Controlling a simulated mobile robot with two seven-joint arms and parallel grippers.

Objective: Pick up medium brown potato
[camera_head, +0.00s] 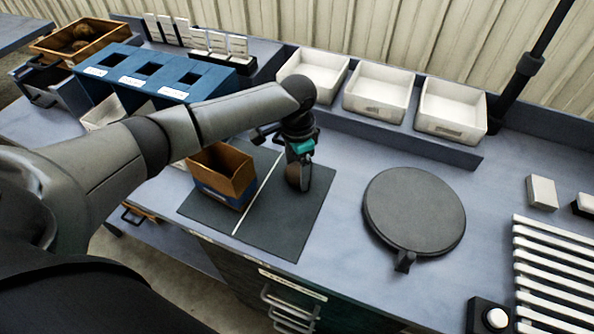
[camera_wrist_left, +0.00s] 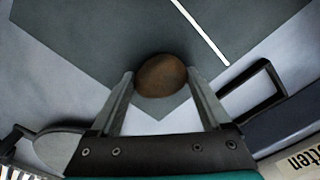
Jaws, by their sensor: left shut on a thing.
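A brown potato (camera_wrist_left: 161,76) sits between the two fingers of my left gripper (camera_wrist_left: 163,84) in the left wrist view, over the dark mat. In the head view my left gripper (camera_head: 298,178) points down over the right part of the dark mat (camera_head: 268,228). The potato (camera_head: 294,176) shows there only in part, at the fingers. My left gripper is shut on it. I cannot tell whether the potato touches the mat. My right gripper is not in view.
A brown and blue box (camera_head: 222,196) stands on the mat, left of my left gripper. A round dark plate (camera_head: 413,210) lies to the right. White bins (camera_head: 379,116) line the back. A blue three-slot box (camera_head: 128,100) and a wooden crate (camera_head: 48,50) stand at the left.

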